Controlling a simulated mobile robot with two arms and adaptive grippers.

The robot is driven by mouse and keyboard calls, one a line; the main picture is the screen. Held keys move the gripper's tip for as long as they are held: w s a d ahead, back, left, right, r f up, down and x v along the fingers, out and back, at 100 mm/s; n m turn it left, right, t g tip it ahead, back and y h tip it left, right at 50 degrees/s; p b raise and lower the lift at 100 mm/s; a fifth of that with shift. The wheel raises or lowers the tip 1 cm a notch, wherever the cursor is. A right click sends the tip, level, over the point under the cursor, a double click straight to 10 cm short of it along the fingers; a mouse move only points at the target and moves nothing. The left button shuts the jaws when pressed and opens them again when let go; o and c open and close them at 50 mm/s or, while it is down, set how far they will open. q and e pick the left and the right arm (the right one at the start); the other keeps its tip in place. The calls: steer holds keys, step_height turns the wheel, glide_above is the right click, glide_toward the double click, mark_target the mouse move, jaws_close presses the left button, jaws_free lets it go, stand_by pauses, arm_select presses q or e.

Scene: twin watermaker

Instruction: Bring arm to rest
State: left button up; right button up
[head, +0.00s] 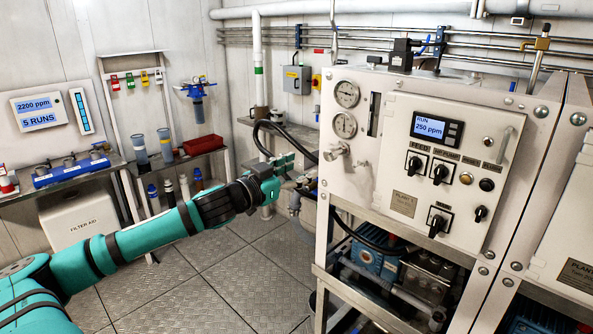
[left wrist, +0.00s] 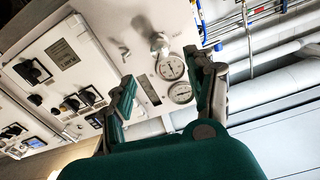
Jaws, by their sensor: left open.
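My left arm (head: 150,232), teal with dark joints, reaches in from the lower left of the head view. Its left gripper (head: 285,172) is beside the left edge of the white watermaker panel (head: 385,190), near the round metal valve knob (head: 336,151). In the left wrist view the two fingers of the left gripper (left wrist: 166,78) are apart, with nothing held between them. Beyond them that view shows the panel (left wrist: 75,40) tilted, with two gauges (left wrist: 172,67). I cannot tell whether the gripper touches anything. My right gripper is not in view.
A black hose (head: 285,138) loops close behind the gripper. The panel carries a display (head: 430,125) reading "RUN 250 ppm" and several black knobs. A shelf with a red bin (head: 203,145) stands at the back left. The grey tiled floor (head: 215,275) is open below the arm.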

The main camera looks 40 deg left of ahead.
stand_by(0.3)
arm_select(q)
steer(key=s+a+f+n+g+y, duration=0.1)
steer(key=a+f+n+g+y, duration=0.1)
steer(key=a+f, duration=0.65)
steer(key=s+a+f+n+g+y, duration=0.15)
steer(key=a+f, duration=0.25)
steer(key=f, duration=1)
steer(key=s+d+f+g, duration=0.15)
steer(key=s+f, duration=0.35)
steer(key=f, duration=0.6)
steer(key=s+d+f+g+y, duration=0.1)
steer(key=s+f+g, duration=0.35)
steer(key=f, duration=0.75)
steer(key=s+d+f+g, duration=0.1)
steer(key=s+f, duration=0.6)
steer(key=f, duration=0.4)
steer(key=s+d+f+g, duration=0.3)
steer(key=s+d+f, duration=0.7)
steer(key=s+f, duration=0.15)
steer(key=s+d+f+m+g+h, duration=0.1)
steer(key=s+d+f+m, duration=0.1)
steer(key=s+d+f, duration=0.3)
steer(key=s+d+f+m+g+h, duration=0.1)
steer(key=s+d+f, duration=0.4)
steer(key=s+d, duration=0.8)
steer(key=shift+s+d+m+g+h, duration=0.4)
steer(key=shift+d+g+h, duration=0.25)
steer(key=shift+d+g, duration=0.1)
